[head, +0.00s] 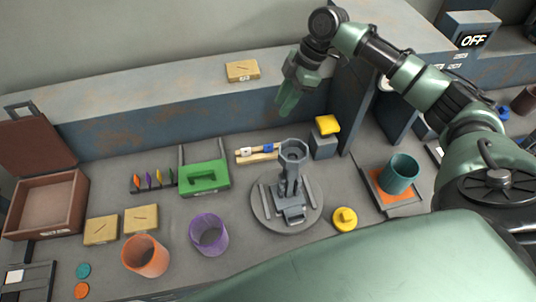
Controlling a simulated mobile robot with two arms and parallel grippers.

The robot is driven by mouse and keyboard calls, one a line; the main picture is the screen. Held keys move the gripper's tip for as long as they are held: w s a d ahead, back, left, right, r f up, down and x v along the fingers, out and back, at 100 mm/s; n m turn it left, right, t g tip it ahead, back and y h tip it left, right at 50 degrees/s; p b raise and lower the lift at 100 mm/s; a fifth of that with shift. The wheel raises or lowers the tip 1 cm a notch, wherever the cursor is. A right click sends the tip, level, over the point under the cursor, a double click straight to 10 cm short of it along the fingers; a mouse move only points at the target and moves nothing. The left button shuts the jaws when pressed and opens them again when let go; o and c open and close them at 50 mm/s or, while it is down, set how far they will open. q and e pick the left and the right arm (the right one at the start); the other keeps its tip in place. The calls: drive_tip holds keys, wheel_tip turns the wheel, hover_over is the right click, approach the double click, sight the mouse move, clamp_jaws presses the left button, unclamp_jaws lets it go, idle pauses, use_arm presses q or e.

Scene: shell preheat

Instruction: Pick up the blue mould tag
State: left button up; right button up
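I cannot pick out the blue mould tag for certain. A rack (150,188) at the left middle holds several small upright tags in orange, purple and green; no blue one shows clearly there. Small blue patches show on the wooden pieces (258,155) at the middle, and a small blue object (503,113) sits at the far right, partly behind my arm. My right gripper (285,104) points down above the bench, behind the grey stand. Its fingers overlap in this view, so its opening is unclear. My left gripper is out of view.
A grey stand on a round base (262,213) is at the centre. A green frame (205,178), an orange cup (146,256), a purple cup (209,234) and a brown open box (45,203) are left. A teal cup (400,175) and yellow knob (344,219) are right.

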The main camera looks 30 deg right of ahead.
drive_tip(key=b, duration=1)
approach(270, 144)
wheel_tip(270, 144, down, 2)
drive_tip(key=shift+x, duration=1.4)
drive_tip(key=x, duration=0.2)
drive_tip(key=p+x, duration=0.1)
drive_tip(key=x, duration=0.1)
drive_tip(key=shift+w+a+f, duration=0.1)
drive_tip(key=shift+w+a, duration=0.1)
drive_tip(key=shift+a, duration=0.15)
drive_tip(key=shift+a+f, duration=0.15)
drive_tip(key=shift+f, duration=0.2)
clamp_jaws()
